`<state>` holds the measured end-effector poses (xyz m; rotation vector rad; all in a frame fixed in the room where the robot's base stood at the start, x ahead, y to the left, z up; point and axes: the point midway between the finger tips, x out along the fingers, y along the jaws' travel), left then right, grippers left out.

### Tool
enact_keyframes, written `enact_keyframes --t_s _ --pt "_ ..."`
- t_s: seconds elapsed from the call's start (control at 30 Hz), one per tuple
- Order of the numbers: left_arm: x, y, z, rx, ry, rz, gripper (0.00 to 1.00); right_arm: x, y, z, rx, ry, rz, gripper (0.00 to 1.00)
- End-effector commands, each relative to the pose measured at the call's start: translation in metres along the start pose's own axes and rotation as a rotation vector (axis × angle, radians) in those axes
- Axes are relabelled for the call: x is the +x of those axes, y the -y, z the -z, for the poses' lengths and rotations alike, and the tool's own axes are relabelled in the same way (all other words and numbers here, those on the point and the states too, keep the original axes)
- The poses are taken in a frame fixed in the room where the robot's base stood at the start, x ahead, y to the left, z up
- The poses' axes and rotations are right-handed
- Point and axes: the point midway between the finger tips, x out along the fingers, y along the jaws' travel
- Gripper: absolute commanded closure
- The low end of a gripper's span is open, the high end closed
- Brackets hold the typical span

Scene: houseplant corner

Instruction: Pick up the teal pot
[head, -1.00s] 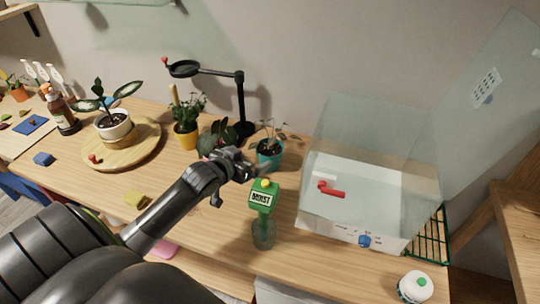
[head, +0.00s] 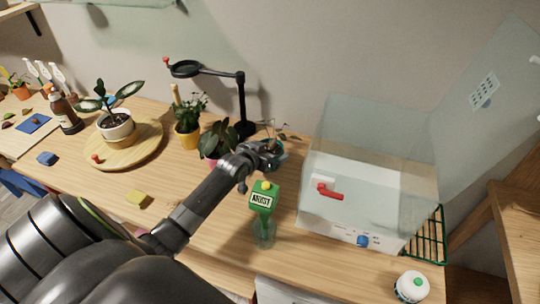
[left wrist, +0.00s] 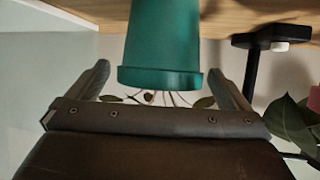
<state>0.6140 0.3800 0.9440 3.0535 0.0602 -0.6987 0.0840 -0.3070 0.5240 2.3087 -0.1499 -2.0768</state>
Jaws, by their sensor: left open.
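The teal pot (head: 281,160) holds a thin, sparse-leaved plant and stands on the wooden table, left of the clear box. My left gripper (head: 270,150) is at the pot and hides much of it in the head view. In the left wrist view the teal pot (left wrist: 162,50) appears upside down, between the two open fingers of my left gripper (left wrist: 165,85). Gaps show between the pot and both fingers. My right gripper is not in view.
A green-topped moisture bottle (head: 264,215) stands close in front of my left arm. A clear box (head: 365,185) is right of the pot. A black lamp stand (head: 241,105) and a pink-potted plant (head: 216,142) are to the left.

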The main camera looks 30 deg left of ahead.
Motion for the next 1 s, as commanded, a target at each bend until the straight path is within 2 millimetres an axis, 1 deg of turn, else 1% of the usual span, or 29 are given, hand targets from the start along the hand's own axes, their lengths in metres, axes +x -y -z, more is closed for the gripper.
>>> enact_keyframes --t_s 0.1,0.2,0.5,0.57,0.9,1.0 --pt "0.012 0.000 0.001 -0.001 0.001 0.000 0.00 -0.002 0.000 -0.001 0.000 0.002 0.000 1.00" --pt "0.018 0.000 0.000 -0.001 0.000 0.000 0.00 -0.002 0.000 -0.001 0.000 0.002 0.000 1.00" --pt "0.020 0.000 0.000 0.000 0.000 0.000 0.00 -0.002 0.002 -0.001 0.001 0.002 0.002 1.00" --pt "0.020 0.000 0.000 0.000 0.000 0.000 0.07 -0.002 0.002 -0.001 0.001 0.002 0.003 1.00" --pt "0.020 0.000 -0.001 0.000 0.000 0.001 0.51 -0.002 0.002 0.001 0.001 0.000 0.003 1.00" --pt "0.020 0.000 0.001 0.001 -0.002 0.000 0.52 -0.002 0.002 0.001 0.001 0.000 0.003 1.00"
